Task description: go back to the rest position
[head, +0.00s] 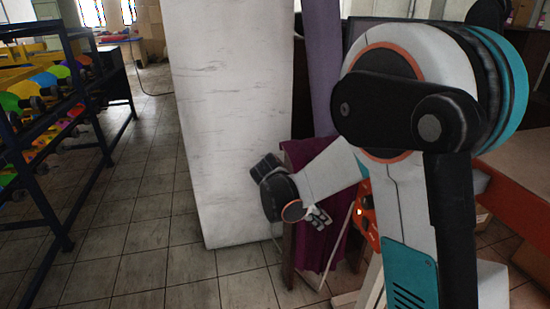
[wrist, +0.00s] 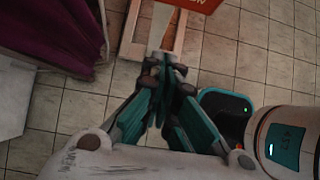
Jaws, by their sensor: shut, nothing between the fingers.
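My gripper (wrist: 165,68) is shut, its teal and black fingers together with nothing between them. In the wrist view it points towards the top of the picture, over the tiled floor and a wooden frame. In the head view my arm reaches in from the right and bends down to the left. Its dark wrist end is in front of the large white panel and beside the purple cloth. The fingers are hard to make out there.
The white panel (head: 232,120) stands upright behind my arm. The purple cloth (head: 322,235) hangs near my wrist and also shows in the wrist view (wrist: 55,38). A wooden frame (wrist: 130,35) lies beyond the fingertips. A dark rack (head: 45,200) is at left; tiled floor (head: 130,240) between is clear.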

